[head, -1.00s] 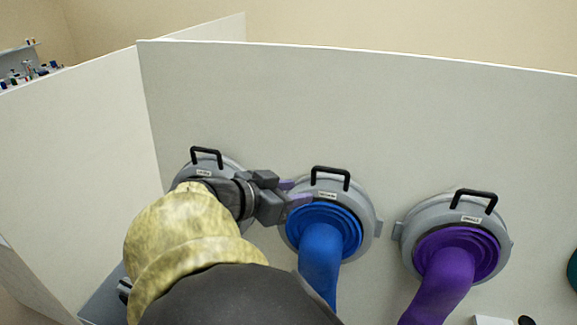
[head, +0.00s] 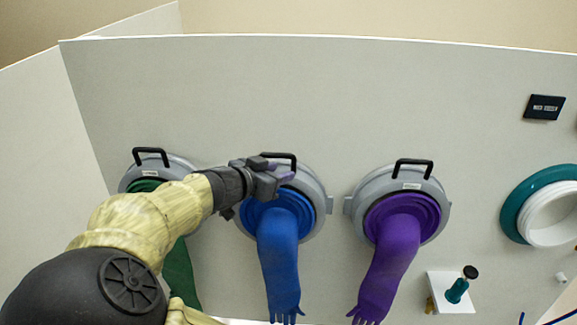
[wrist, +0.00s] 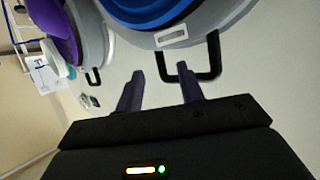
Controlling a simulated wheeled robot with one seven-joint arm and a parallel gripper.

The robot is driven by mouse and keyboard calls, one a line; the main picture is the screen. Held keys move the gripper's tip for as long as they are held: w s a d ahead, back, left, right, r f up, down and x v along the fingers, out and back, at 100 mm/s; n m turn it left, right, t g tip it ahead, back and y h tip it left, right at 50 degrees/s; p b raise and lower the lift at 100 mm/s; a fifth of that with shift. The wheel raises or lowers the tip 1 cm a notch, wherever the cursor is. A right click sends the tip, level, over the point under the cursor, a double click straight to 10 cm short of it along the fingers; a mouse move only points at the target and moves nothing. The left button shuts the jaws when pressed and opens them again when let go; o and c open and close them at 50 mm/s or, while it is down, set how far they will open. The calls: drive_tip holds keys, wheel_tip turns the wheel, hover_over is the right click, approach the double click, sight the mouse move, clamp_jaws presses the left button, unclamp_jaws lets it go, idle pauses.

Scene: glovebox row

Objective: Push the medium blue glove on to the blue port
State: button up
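The blue glove (head: 278,257) hangs from the blue port with its fingers down. Its ribbed cuff lies at the mouth of the port; how far it is seated I cannot tell. The port's grey ring (head: 321,205) has a black handle (head: 282,155) on top, partly hidden by my gripper (head: 284,175). My gripper is at the top of the ring by the handle. In the wrist view, my gripper (wrist: 158,86) has its two purple fingers apart with nothing held. The right finger overlaps the handle (wrist: 216,55); contact is unclear. The blue cuff (wrist: 150,12) shows at the top.
A purple glove (head: 395,260) hangs from the port to the right. A green glove (head: 180,278) hangs left, partly behind my arm. Further right are a teal and white round port (head: 530,200), a small white shelf (head: 440,285) and a black wall plate (head: 544,107).

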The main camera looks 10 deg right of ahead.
sight(292, 168)
drive_tip(key=shift+p+x, duration=0.3)
drive_tip(key=shift+x, duration=2.5)
drive_tip(key=shift+a, duration=0.1)
drive_tip(key=c, duration=0.8)
clamp_jaws()
